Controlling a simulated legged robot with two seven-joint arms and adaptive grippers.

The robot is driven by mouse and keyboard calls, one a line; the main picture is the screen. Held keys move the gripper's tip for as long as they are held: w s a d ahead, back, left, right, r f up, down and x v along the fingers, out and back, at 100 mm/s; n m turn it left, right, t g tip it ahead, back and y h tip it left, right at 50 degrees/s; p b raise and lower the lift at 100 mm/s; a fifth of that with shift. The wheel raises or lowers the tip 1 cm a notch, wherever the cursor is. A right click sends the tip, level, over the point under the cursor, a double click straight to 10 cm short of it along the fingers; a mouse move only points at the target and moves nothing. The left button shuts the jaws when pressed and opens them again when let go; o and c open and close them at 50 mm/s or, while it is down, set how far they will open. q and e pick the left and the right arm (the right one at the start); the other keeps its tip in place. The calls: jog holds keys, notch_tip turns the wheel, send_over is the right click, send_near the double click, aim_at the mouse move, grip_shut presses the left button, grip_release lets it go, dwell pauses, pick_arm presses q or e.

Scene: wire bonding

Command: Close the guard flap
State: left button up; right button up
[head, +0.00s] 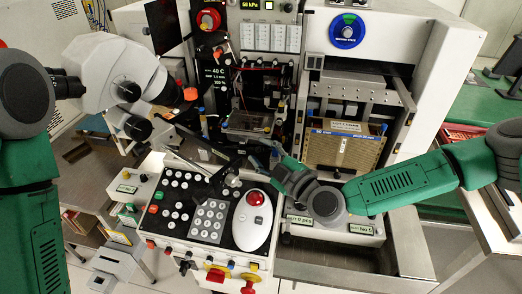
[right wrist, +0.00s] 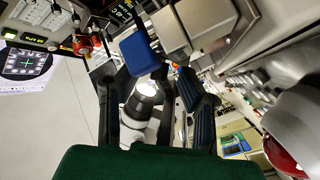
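A clear panel (head: 250,122), which looks like the guard flap, sits at the work area in the middle of the machine. Its exact angle is hard to tell. My right gripper (head: 258,152) is just below and in front of it, reaching in from the right. In the right wrist view the two dark fingers (right wrist: 152,108) stand apart with nothing held between them. A blue block (right wrist: 140,51) lies just beyond the fingertips; I cannot tell what it belongs to. My left arm shows at the left edge, but its gripper is out of view.
A microscope (head: 115,75) stands left of the work area. A button panel (head: 205,213) with a white mouse-like device (head: 252,220) lies below my right gripper. A brown magazine (head: 343,150) stands to the right. Cables and small fixtures crowd the work area.

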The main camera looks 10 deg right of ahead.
jog(key=shift+w, duration=0.1)
grip_shut()
dwell(0.3)
jog(key=shift+w+d+r+m+g+p, duration=0.1)
jog(key=shift+w+r+m+g+p, duration=0.45)
jog(key=shift+p, duration=0.4)
jog(key=shift+w+d+r+m+g+h+p, duration=0.3)
jog(key=shift+w+r+m+g+h+p, duration=0.35)
jog(key=shift+p, duration=0.2)
jog(key=shift+w+r, duration=0.15)
jog(key=shift+r, duration=0.1)
jog(key=shift+w+d+r+m+g, duration=0.15)
jog(key=shift+w+d+m+g, duration=0.05)
jog(key=shift+w+m+g, duration=0.35)
jog(key=shift+w+d+r, duration=0.2)
jog(key=shift+w+r, duration=0.1)
jog(key=shift+w, duration=0.25)
